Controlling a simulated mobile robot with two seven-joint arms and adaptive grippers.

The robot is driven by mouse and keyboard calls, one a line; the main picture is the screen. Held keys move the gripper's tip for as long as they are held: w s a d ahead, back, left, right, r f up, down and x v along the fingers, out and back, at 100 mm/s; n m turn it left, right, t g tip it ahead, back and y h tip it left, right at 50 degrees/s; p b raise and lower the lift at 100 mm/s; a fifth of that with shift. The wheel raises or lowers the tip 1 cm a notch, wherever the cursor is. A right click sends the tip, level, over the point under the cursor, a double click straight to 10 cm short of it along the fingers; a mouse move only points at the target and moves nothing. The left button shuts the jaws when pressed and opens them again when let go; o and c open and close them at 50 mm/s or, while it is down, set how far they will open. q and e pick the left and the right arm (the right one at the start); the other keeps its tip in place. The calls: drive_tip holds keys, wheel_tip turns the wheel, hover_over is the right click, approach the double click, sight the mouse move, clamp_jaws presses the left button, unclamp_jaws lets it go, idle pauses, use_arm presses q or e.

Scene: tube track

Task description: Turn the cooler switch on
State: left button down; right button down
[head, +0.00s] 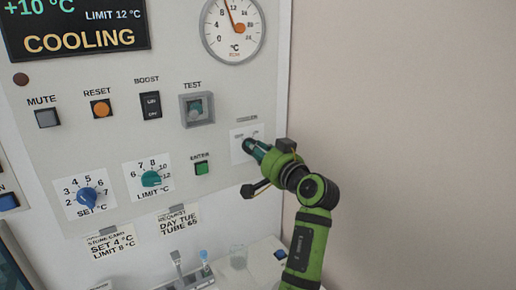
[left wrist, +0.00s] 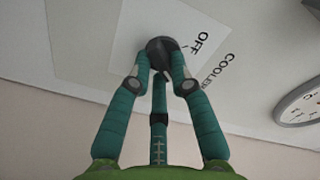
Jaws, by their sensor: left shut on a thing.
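The cooler switch is a dark round knob (left wrist: 160,46) on a white plate in the left wrist view, with the words OFF and COOLER printed beside it. The same white switch plate (head: 238,152) shows at the right of the panel in the head view, where my gripper hides the knob. My left gripper (head: 256,148) is at the panel, its teal fingers shut on the knob; it also shows in the left wrist view (left wrist: 160,76). I cannot tell which way the knob points. My right gripper is not in view.
The panel carries a COOLING display (head: 78,30), a dial gauge (head: 234,28), a TEST button (head: 196,108), a green ENTER button (head: 201,169) and two knobs, SET (head: 90,197) and LIMIT (head: 151,179). A light counter (head: 245,268) holds small items below. Bare wall is at right.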

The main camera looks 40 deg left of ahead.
use_arm(q)
drive_tip(key=shift+r, duration=0.3)
drive_tip(key=c, duration=1.1)
unclamp_jaws()
drive_tip(key=shift+a+f, duration=0.15)
